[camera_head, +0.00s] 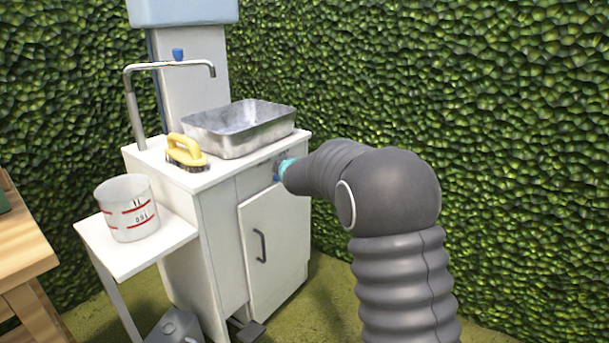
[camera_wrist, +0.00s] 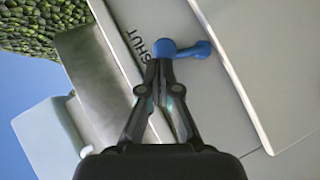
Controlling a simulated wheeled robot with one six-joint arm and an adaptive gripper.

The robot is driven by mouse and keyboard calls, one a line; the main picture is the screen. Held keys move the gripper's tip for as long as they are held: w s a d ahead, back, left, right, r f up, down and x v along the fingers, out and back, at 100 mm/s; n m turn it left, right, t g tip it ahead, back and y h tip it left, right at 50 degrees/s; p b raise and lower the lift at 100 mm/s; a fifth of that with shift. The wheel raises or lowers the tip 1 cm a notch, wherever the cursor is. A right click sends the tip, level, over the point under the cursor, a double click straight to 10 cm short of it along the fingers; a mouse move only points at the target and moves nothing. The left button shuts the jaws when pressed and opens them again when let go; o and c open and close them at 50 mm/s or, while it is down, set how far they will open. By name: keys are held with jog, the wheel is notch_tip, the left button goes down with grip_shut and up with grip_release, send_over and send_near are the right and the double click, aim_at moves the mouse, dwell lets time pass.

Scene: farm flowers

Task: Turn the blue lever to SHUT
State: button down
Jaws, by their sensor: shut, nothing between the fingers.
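The blue lever (camera_wrist: 195,49) shows in the wrist view on the pale cabinet front, with its round hub at the left and its handle reaching right. The printed word SHUT (camera_wrist: 136,45) lies just left of the hub, and the handle points away from it. My gripper (camera_wrist: 163,68) is shut and empty, with its fingertips at the hub's lower edge; whether they touch it I cannot tell. In the head view my arm reaches to the upper front of the white cabinet (camera_head: 220,255) and hides most of the lever and gripper.
A metal basin (camera_head: 240,128) and a yellow-handled brush (camera_head: 186,150) sit on the cabinet top, near a tap (camera_head: 170,66) with a small blue knob. A clear measuring jug (camera_head: 128,208) stands on the side shelf. The cabinet door (camera_head: 275,250) is closed. A green hedge stands behind.

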jog(key=shift+w+d+b, duration=0.35)
jog(key=shift+w+d, duration=0.25)
jog(key=shift+w, duration=0.15)
jog(key=shift+w+d, duration=0.1)
dwell(0.3)
jog(key=s+r+p, duration=0.2)
jog(key=s+r, duration=0.5)
jog(key=s, duration=0.3)
jog(key=shift+s+d+r, duration=0.3)
jog(key=shift+s+r, duration=0.05)
